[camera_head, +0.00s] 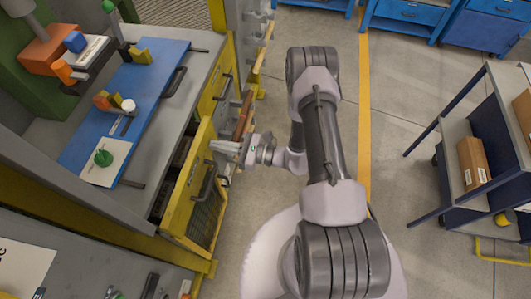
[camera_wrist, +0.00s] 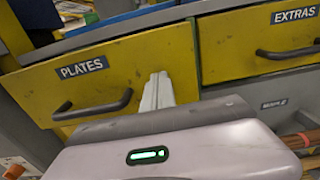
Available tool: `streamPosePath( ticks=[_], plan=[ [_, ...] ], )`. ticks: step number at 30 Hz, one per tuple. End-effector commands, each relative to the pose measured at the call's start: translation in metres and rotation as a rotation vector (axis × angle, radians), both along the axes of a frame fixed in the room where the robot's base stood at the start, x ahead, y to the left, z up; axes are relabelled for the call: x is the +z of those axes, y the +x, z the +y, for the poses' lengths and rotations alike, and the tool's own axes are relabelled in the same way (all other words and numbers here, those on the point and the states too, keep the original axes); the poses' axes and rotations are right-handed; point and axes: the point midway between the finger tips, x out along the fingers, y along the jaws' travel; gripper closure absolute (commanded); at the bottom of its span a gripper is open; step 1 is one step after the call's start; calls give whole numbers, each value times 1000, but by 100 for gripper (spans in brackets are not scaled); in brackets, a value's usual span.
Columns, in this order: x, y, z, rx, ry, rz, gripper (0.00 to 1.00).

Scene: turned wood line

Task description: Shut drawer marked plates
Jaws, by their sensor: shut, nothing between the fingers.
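The plates drawer (camera_head: 187,190) has a yellow front and stands partly open from the bench; a dark gap shows behind its front. In the wrist view its front (camera_wrist: 130,72) carries a blue PLATES label (camera_wrist: 83,67) and a dark bar handle (camera_wrist: 93,107). My gripper (camera_head: 227,147) is shut and empty, near the far end of the drawer front. In the wrist view the gripper fingers (camera_wrist: 157,92) point at the front's right part, right of the handle. I cannot tell whether they touch it.
The EXTRAS drawer (camera_wrist: 260,42) is to the right of the plates drawer in the wrist view. A blue board (camera_head: 140,95) with small parts lies on the bench top. Clear floor (camera_head: 400,130) lies right of my arm, before a shelf cart (camera_head: 455,150) with a cardboard box (camera_head: 473,163).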

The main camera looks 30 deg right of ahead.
Motion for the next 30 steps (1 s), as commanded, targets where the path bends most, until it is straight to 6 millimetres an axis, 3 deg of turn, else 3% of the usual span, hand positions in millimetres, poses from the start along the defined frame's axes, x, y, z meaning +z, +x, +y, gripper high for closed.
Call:
streamPosePath(
  ticks=[12, 30],
  plan=[
    [0, 31, 40, 2, -1, -1, 100],
    [2, 37, 45, 0, 1, -6, 100]
  ],
)
